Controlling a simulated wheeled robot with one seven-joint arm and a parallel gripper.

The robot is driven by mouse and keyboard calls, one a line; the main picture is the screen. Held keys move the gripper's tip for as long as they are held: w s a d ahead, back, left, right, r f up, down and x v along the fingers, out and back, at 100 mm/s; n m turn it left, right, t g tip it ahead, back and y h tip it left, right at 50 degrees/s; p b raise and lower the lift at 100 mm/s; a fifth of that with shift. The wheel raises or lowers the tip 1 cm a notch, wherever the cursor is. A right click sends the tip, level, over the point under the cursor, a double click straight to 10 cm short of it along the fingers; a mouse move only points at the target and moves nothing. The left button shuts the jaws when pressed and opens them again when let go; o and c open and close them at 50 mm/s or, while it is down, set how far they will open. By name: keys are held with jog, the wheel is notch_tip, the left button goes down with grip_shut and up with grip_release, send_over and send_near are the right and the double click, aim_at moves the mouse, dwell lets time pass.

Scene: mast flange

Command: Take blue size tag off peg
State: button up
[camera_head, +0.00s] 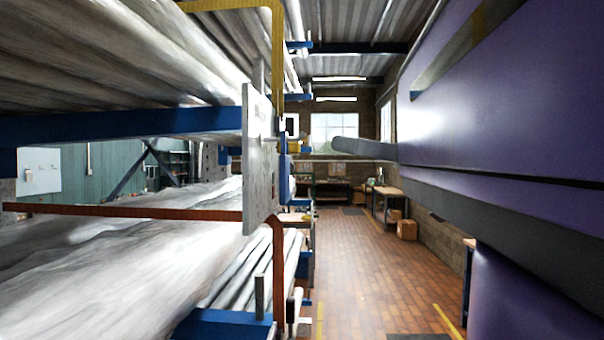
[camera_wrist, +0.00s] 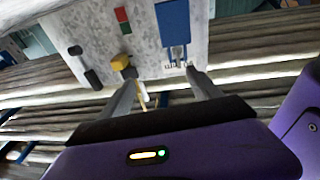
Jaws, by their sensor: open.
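In the wrist view, the blue tag (camera_wrist: 173,22) is a flat blue rectangle at the top, against the pale speckled panel (camera_wrist: 143,45). Small pale prongs show at its lower edge; I cannot tell whether they are the peg. My gripper (camera_wrist: 162,82) is open, with its two grey fingers apart and nothing between them. The fingertips overlap the panel's lower part in the picture, below the blue tag. In the head view, the panel (camera_head: 258,165) is seen nearly edge-on, so I cannot make out the tag clearly there.
A yellow block (camera_wrist: 120,62), a red and green piece (camera_wrist: 123,20) and a dark peg (camera_wrist: 92,79) stand left of the tag. Racks of metal tubes (camera_head: 100,225) fill the left. The brick-tiled aisle (camera_head: 355,250) is open. My purple arm covers the right.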

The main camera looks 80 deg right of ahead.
aim_at(288, 173)
jog(key=shift+w+a+f+n+g+y+p, duration=0.25)
jog(key=shift+w+a+f, duration=0.45)
jog(key=shift+w, duration=0.95)
jog(key=shift+w+a+f+g+y+p, duration=0.1)
jog(key=shift+w+a+f+g+y, duration=0.5)
jog(key=shift+w, duration=1.1)
jog(key=shift+w+a+f+n+g+h+p, duration=0.15)
jog(key=shift+w+a+f, duration=0.55)
jog(key=shift+w, duration=0.95)
jog(key=shift+d+f, duration=0.2)
jog(key=shift+r, duration=0.1)
jog(key=c, duration=1.4)
